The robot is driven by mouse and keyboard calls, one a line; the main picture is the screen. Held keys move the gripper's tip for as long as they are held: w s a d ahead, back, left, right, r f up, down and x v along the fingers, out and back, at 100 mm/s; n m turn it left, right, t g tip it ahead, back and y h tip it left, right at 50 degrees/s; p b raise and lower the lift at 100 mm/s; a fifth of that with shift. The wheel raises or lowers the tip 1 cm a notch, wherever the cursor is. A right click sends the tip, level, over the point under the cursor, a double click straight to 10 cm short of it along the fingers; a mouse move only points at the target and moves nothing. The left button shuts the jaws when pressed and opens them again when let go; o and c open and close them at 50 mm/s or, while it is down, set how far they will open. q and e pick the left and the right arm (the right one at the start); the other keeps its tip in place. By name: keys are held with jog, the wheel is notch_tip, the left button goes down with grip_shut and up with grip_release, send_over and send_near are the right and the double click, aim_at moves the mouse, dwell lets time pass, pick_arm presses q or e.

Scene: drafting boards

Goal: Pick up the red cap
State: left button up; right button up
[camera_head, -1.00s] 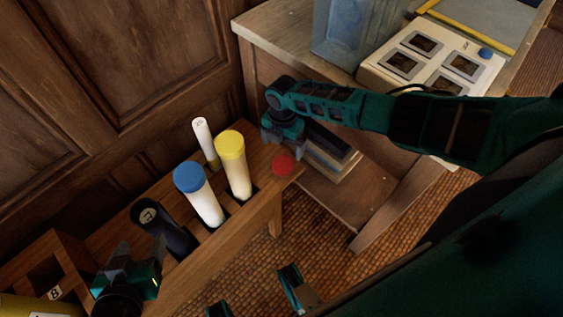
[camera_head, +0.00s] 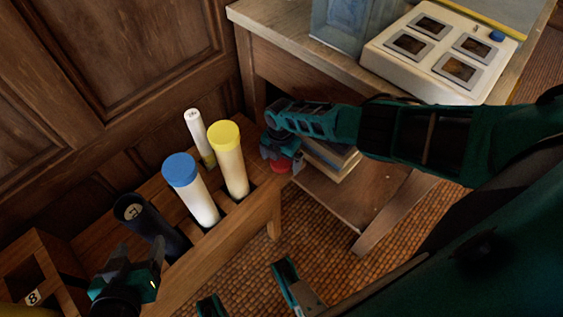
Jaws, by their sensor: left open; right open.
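The red cap (camera_head: 281,168) sits at the right end of the wooden rack (camera_head: 235,232), its upper part hidden behind my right gripper. My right gripper (camera_head: 282,157) points down at the cap with its fingers apart, one towards each side of it. I cannot tell whether the fingers touch the cap. My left gripper (camera_head: 138,262) is open and empty at the lower left, near the dark tube (camera_head: 150,220).
A blue-capped tube (camera_head: 190,190), a yellow-capped tube (camera_head: 229,160) and a thin white tube (camera_head: 198,135) stand in the rack left of the cap. A desk (camera_head: 290,42) with a white device (camera_head: 440,55) and a clear blue bin (camera_head: 345,25) stands behind. Books (camera_head: 330,157) lie on its lower shelf.

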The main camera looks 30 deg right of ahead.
jog(key=c, duration=1.1)
jog(key=shift+r, duration=0.15)
